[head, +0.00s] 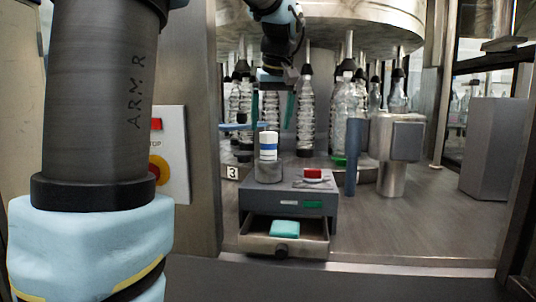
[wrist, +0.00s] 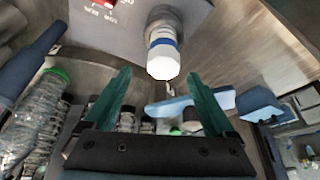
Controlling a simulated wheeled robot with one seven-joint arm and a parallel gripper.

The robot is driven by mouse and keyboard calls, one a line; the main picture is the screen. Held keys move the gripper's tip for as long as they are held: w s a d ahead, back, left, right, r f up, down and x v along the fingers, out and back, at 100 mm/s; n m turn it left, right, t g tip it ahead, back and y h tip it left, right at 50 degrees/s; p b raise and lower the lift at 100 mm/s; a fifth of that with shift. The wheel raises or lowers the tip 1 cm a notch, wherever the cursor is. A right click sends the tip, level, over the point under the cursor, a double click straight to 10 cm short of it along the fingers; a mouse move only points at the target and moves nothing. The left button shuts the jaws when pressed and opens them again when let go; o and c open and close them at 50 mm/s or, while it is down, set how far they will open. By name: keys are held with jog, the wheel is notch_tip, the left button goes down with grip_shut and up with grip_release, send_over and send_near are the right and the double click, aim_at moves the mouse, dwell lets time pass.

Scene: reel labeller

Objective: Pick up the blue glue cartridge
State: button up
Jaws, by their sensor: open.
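The glue cartridge, a white cylinder with a blue band (head: 268,146), stands upright in a grey round holder on top of a grey box. In the wrist view the cartridge (wrist: 163,58) shows its white end, just beyond and between the fingertips. My gripper (head: 272,117) hangs above the cartridge with its teal fingers pointing down. In the wrist view my gripper (wrist: 157,74) is open, with nothing between its fingers. A gap seems to remain between fingertips and cartridge; its exact size is unclear.
Several clear bottles (head: 306,118) hang behind. A blue post (head: 351,158) and a metal column (head: 394,170) stand right. A light-blue bar (wrist: 181,104) lies near my fingers.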

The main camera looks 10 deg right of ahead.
aim_at(267, 145)
jog(key=shift+x, duration=0.95)
jog(key=shift+s+p+x, duration=0.15)
jog(key=shift+p+x, duration=0.35)
jog(key=shift+x, duration=0.9)
jog(key=shift+s+p+x, duration=0.2)
jog(key=shift+p+x, duration=0.3)
jog(key=shift+x, duration=0.85)
jog(key=shift+a+f, duration=0.15)
grip_shut()
